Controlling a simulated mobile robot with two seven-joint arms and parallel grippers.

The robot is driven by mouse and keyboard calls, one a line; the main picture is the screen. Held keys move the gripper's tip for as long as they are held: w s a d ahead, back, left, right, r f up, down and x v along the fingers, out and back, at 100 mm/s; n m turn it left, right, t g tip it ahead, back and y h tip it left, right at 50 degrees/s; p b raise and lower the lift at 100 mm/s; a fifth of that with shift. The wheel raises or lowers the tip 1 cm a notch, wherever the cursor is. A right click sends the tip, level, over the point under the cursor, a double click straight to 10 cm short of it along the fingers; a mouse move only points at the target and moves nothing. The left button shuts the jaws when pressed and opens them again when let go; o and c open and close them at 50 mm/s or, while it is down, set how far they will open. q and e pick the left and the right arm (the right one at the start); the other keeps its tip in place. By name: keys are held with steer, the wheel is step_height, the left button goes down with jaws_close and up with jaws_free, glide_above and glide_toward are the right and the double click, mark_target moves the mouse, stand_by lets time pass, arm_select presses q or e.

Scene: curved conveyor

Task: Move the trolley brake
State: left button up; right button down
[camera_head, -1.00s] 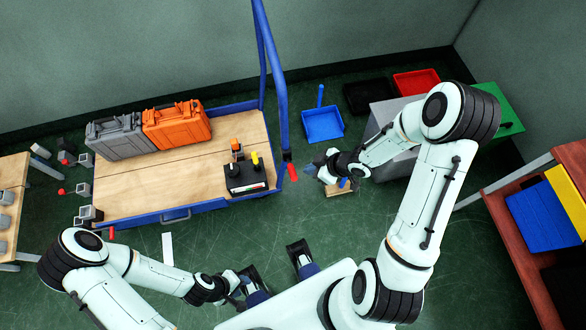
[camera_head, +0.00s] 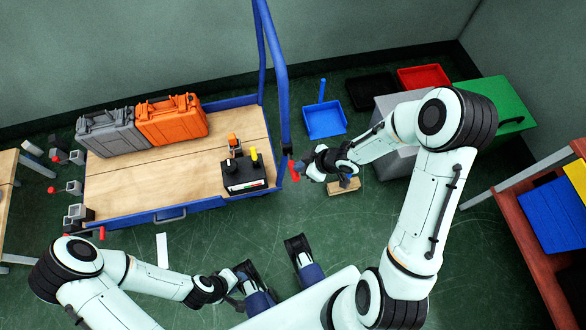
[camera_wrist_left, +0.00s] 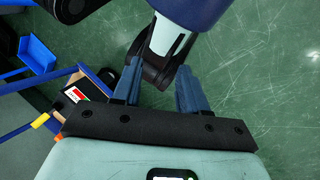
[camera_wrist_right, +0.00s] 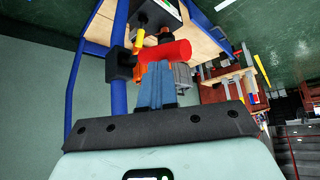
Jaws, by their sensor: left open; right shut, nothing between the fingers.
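The trolley (camera_head: 120,185) has a wooden deck and a blue frame. Its red brake lever (camera_head: 294,171) sticks out at the right end, at the foot of the blue handle post. My right gripper (camera_head: 303,166) is shut and empty just right of the lever. In the right wrist view the red lever (camera_wrist_right: 168,51) lies across the shut blue fingertips (camera_wrist_right: 155,68), very close; I cannot tell whether they touch. My left gripper (camera_wrist_left: 160,82) is open and empty, low over the floor near my base.
An orange case (camera_head: 172,121), a grey case (camera_head: 108,135) and a black box with a yellow knob (camera_head: 243,178) stand on the trolley. A blue tray (camera_head: 325,120) lies on the floor behind. A reddish shelf with bins (camera_head: 530,250) stands at the right. Green floor is clear in front.

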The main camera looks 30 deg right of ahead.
steer(key=shift+w+a, duration=0.15)
steer(key=shift+a, duration=0.05)
step_height(320, 180, down, 5)
steer(key=b, duration=0.3)
steer(key=shift+r+b, duration=0.1)
steer(key=shift+b, duration=0.2)
steer(key=shift+s+d+r+p, duration=0.25)
steer(key=shift+s+d+p, duration=0.25)
steer(key=shift+s+p, duration=0.1)
steer(key=shift+s+d+r+p, duration=0.25)
steer(key=shift+s+d+p, duration=0.25)
steer(key=shift+s+p, duration=0.1)
